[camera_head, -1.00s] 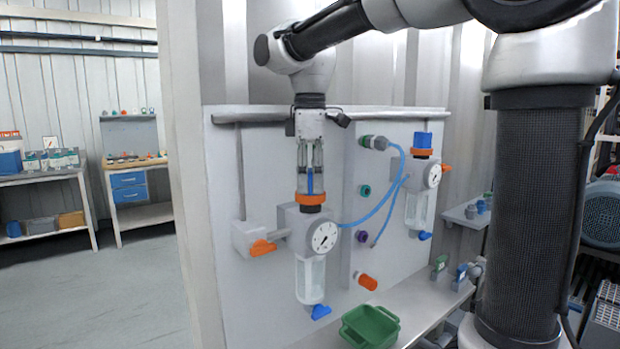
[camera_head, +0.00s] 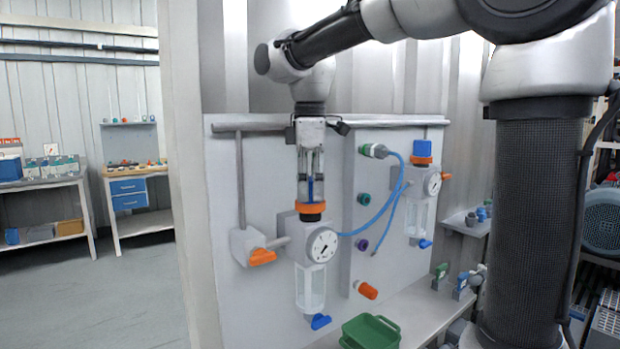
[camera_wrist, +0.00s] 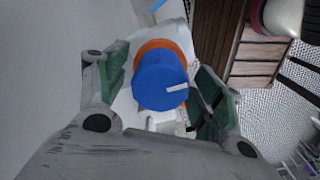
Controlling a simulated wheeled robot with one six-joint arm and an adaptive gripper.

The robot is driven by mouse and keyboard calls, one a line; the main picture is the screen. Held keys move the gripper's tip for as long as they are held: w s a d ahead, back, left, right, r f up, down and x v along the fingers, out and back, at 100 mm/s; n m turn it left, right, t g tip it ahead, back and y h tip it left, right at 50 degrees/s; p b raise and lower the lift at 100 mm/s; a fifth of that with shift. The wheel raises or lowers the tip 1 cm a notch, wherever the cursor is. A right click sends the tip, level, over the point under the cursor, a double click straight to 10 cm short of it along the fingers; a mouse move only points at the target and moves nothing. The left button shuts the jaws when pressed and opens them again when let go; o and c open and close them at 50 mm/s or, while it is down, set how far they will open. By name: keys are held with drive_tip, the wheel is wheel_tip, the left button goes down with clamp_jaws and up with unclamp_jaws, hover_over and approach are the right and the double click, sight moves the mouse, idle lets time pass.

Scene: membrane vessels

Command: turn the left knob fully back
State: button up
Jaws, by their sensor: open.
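The left knob (camera_wrist: 158,80) is blue with a white mark and sits above an orange ring (camera_wrist: 165,47). In the head view the knob is mostly hidden between my fingers, above the orange ring (camera_head: 310,207) of the left vessel (camera_head: 310,285). My gripper (camera_head: 311,192) points straight down over it. In the wrist view my open gripper (camera_wrist: 158,95) has a green-padded finger on each side of the knob, with gaps showing. The white mark points to the right in that view.
The left vessel has a round gauge (camera_head: 322,245), and an orange valve handle (camera_head: 262,257) sits to its left. A second vessel (camera_head: 420,215) with a blue knob (camera_head: 422,149) stands right. Blue hoses (camera_head: 375,218) hang between them. A green bin (camera_head: 370,332) is below.

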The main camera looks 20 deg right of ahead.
sight(310, 178)
wheel_tip(310, 178, up, 12)
idle(0.4)
drive_tip(key=s+d+f+m+t, duration=0.2)
drive_tip(key=s+d+f+m, duration=0.5)
drive_tip(key=s+f, duration=0.2)
drive_tip(key=s+d+f+m+t, duration=0.2)
drive_tip(key=s+d+f+m, duration=0.5)
drive_tip(key=s+f, duration=0.3)
wheel_tip(310, 178, down, 3)
drive_tip(key=shift+d+f+m, duration=0.2)
drive_tip(key=shift+d+m, duration=0.1)
drive_tip(key=shift+d, duration=0.15)
drive_tip(key=shift+c, duration=0.3)
